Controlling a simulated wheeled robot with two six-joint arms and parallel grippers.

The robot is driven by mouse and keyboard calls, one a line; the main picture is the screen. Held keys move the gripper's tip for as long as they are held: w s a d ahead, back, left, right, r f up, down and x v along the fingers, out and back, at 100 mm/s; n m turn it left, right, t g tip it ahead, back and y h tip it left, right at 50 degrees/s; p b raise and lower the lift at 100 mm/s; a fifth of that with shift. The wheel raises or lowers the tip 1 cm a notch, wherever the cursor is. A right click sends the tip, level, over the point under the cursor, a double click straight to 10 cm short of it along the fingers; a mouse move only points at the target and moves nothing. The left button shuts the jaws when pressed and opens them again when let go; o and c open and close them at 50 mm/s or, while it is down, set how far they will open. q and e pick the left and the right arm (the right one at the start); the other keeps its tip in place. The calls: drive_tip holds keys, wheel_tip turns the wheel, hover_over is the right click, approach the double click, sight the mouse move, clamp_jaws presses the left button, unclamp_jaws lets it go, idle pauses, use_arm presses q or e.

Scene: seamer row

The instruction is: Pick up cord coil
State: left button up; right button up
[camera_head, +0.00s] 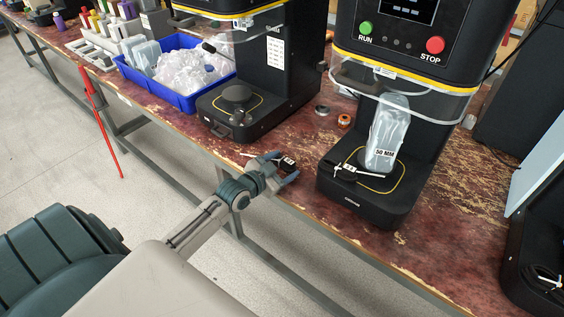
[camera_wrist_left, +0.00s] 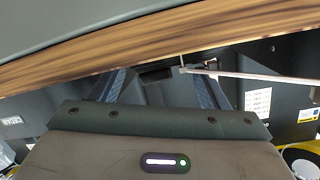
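A small black bundle with a white tag, which looks like the cord coil (camera_head: 288,162), lies at the front edge of the worn red-brown bench. My left gripper (camera_head: 286,168) reaches in from the left, its blue-grey fingers apart on either side of the bundle. In the left wrist view the two fingers of the gripper (camera_wrist_left: 162,88) stand apart, and a dark object, likely the coil (camera_wrist_left: 156,75), shows between them. I cannot tell whether the fingers touch it. My right gripper is not in view.
Black machines stand close behind. The nearer machine's base (camera_head: 377,202) holds a clear bag (camera_head: 387,135) and a black bundle with white ties (camera_head: 349,171). A blue bin (camera_head: 181,101) of clear bags stands further left. Bench space beside the coil is narrow.

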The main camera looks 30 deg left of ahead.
use_arm(q)
drive_tip(key=shift+s, duration=0.1)
drive_tip(key=c, duration=0.7)
